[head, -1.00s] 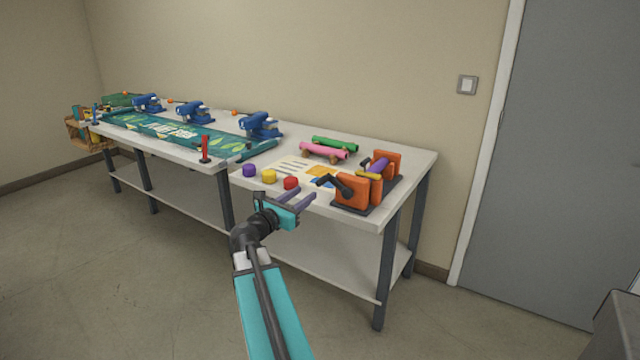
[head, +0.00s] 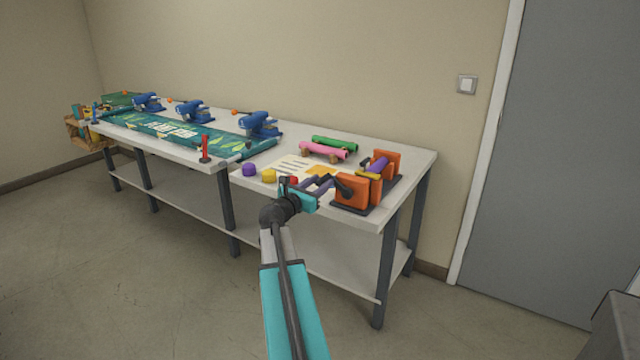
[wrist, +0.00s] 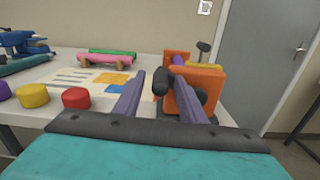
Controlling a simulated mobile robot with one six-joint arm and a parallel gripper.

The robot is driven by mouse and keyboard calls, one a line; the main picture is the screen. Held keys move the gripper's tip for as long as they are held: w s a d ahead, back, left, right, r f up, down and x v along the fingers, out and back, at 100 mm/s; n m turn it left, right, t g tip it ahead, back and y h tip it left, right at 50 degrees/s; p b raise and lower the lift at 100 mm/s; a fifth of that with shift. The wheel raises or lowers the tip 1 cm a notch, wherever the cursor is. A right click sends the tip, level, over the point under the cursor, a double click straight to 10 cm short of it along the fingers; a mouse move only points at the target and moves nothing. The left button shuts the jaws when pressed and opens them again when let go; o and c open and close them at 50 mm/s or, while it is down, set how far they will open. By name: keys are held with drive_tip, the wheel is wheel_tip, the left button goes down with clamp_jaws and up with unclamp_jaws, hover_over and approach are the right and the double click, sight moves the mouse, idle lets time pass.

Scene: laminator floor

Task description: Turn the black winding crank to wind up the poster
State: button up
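The black winding crank (head: 343,188) sits on the front orange block of the winder (head: 354,194). In the wrist view its upright black handle (wrist: 160,83) shows between the tips of my purple fingers, with a gap on each side. My gripper (head: 328,180) is open at the table's front edge, pointing at the crank; it also shows in the wrist view (wrist: 160,76). I cannot tell how deep the handle lies between the fingers. The poster (head: 291,165), white with grey lines, orange and blue patches, lies flat left of the winder, partly hidden by my gripper.
Purple (head: 249,169), yellow (head: 269,175) and red (wrist: 76,97) round caps stand along the front edge. Pink (head: 323,150) and green (head: 335,144) rolls lie behind the poster. A green banner (head: 160,125) and blue devices (head: 259,124) fill the left table. A grey door is at right.

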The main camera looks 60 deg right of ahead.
clamp_jaws()
